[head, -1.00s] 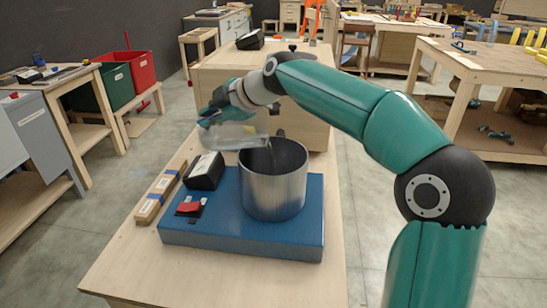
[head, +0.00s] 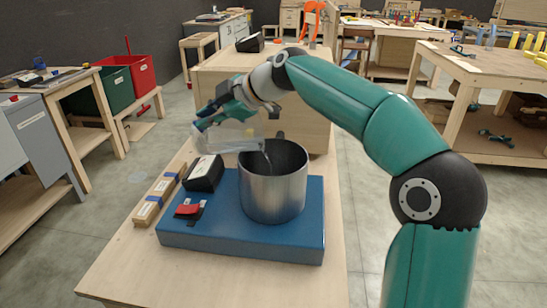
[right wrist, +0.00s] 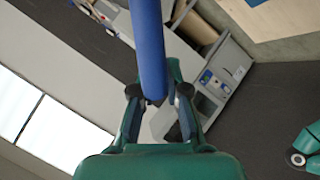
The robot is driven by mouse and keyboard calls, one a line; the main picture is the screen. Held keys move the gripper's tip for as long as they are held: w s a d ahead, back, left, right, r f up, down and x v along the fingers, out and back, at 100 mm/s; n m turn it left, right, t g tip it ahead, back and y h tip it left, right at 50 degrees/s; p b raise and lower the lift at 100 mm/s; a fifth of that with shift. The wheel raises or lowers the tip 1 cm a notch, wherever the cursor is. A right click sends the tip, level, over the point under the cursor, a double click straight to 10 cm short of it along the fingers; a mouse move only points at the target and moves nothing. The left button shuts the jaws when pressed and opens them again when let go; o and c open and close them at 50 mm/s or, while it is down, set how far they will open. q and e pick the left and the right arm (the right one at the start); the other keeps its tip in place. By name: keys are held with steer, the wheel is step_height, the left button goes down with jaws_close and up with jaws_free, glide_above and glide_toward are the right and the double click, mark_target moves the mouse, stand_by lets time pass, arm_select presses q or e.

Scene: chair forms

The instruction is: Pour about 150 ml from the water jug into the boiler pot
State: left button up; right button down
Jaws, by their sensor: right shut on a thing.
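The boiler pot (head: 272,190) is a large open metal pot standing upright on a blue base (head: 240,238) on the wooden table. My right gripper (head: 212,112) is up and to the left of the pot. It is shut on the handle of the clear water jug (head: 238,138). The jug is tilted with its mouth end over the pot's left rim, and a thin stream runs from it into the pot. In the right wrist view the fingers (right wrist: 158,98) close around the blue handle (right wrist: 150,50). The water level inside the pot is hidden. My left gripper is not in view.
On the base's left side are a black box (head: 204,173) and a red switch piece (head: 188,210). A long wooden block (head: 157,194) lies beside the base. A wooden cabinet (head: 300,118) stands behind. The table's front is bare.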

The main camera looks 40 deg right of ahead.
mark_target(223, 129)
steer(key=f+g+p, duration=0.1)
steer(key=p, duration=0.3)
steer(key=f+g+h+p, duration=0.1)
steer(key=g+p, duration=0.1)
steer(key=p, duration=0.3)
steer(key=shift+d, duration=0.2)
steer(key=f+p, duration=0.1)
steer(key=s+f+g+h+p, duration=0.1)
steer(key=p, duration=0.1)
steer(key=f+m+g+p, duration=0.1)
steer(key=shift+s+d+f+h, duration=0.15)
steer(key=shift+s+d+h, duration=0.2)
steer(key=shift+h, duration=0.05)
stand_by(1.3)
